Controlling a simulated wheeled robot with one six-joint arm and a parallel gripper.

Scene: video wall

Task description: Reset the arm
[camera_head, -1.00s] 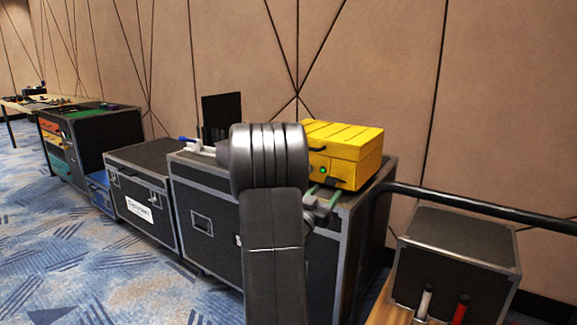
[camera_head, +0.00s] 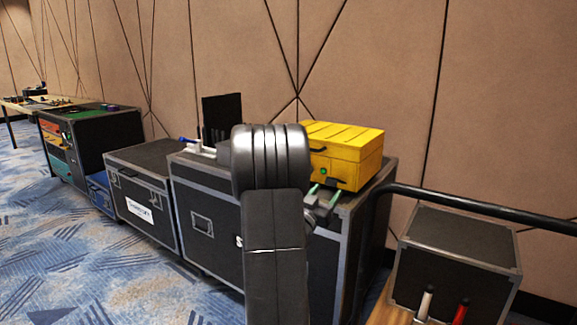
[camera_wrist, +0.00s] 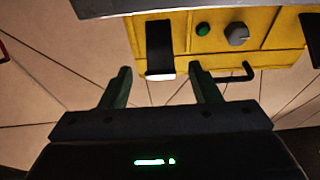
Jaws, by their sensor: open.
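My arm rises in the middle of the head view, and its dark links hide part of the black case behind it. My gripper (camera_wrist: 160,84) shows in the wrist view with its two dark green fingers apart and nothing between them. In the head view the fingers (camera_head: 322,197) show partly, just right of the arm and in front of the yellow box (camera_head: 345,152). The yellow box also shows in the wrist view (camera_wrist: 215,48), upside down, with a green button (camera_wrist: 203,29), a grey knob (camera_wrist: 236,34) and a black handle. The fingers look apart from the box.
The yellow box stands on a black flight case (camera_head: 205,215). Another case (camera_head: 145,185) and a dark drawer cabinet (camera_head: 108,135) stand to the left. A black rail (camera_head: 480,208) and a smaller case (camera_head: 455,255) are at right. Blue carpet (camera_head: 90,270) lies clear at front left.

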